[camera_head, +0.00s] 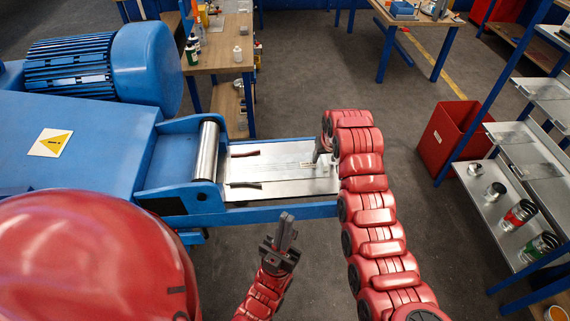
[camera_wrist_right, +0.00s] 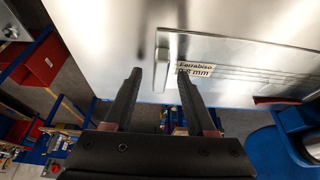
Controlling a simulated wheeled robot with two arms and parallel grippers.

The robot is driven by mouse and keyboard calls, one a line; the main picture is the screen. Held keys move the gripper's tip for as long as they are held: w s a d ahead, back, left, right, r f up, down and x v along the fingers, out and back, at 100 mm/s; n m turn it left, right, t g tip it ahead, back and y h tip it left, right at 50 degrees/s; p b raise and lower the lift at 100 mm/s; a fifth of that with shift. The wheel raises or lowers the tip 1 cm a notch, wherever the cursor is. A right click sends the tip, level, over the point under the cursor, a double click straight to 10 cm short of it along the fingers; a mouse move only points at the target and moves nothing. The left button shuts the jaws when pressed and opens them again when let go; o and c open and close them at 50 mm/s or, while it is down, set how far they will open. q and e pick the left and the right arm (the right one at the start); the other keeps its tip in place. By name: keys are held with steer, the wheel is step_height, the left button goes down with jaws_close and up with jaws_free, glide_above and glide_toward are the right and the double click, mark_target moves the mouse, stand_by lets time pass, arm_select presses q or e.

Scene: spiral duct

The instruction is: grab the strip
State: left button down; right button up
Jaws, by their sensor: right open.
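The metal strip (camera_head: 270,171) lies flat on the bright bed in front of the roller. In the right wrist view the strip (camera_wrist_right: 240,52) is a thin glossy sheet with a printed label and a pale raised block at its near end. My right gripper (camera_head: 318,160) is over the outer end of the bed; my arm partly hides that end. In the wrist view its fingers (camera_wrist_right: 157,82) are apart and empty, pointing at the block and label end. My left gripper (camera_head: 283,230) is in front of the bed, apart from the strip; its jaw gap is unclear.
A blue machine with a steel roller (camera_head: 207,151) stands at the left of the bed. A workbench (camera_head: 220,50) stands behind, and a red bin (camera_head: 446,138) and shelf rack (camera_head: 510,190) at right.

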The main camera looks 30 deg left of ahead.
jaws_close()
stand_by(1.3)
